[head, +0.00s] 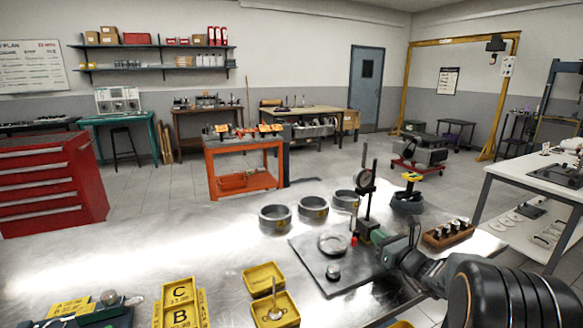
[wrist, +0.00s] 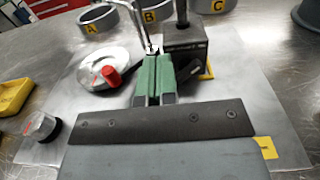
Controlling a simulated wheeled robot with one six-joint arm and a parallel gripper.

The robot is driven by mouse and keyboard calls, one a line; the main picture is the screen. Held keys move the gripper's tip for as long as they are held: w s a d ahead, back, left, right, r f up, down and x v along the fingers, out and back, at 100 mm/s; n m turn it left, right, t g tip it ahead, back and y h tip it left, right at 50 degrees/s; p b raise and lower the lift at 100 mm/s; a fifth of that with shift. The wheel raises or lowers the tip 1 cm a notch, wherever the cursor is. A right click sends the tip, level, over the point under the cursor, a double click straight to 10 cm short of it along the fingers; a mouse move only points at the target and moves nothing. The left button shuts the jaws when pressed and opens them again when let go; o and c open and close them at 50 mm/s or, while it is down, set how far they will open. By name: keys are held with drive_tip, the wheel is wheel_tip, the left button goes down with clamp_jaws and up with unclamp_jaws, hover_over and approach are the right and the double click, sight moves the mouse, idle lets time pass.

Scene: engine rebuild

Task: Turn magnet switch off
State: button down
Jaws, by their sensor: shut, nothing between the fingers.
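The magnetic base (wrist: 185,50) is a dark block with an upright post on a grey plate (wrist: 235,95). Its dial gauge (head: 365,178) shows high on the post in the head view. A dark lever-like part (wrist: 192,77) with a yellow patch beside it lies at the block's near side; I cannot tell which way the switch is set. A small red knob (wrist: 110,76) stands left of my fingers, by a round metal disc (wrist: 92,62). My gripper (wrist: 152,58) is shut and empty, its green fingers close in front of the block; contact is unclear.
Three metal rings (head: 313,207) stand behind the plate. A small round part (wrist: 41,126) sits at the plate's left. Yellow trays (head: 263,280) lie at front left, and a wooden rack (head: 450,234) stands to the right.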

drive_tip(key=shift+d+v, duration=0.15)
drive_tip(key=shift+v, duration=0.95)
drive_tip(key=shift+d+v, duration=0.2)
drive_tip(key=shift+v, duration=0.95)
drive_tip(key=shift+w+r, duration=0.15)
drive_tip(key=shift+w, duration=0.05)
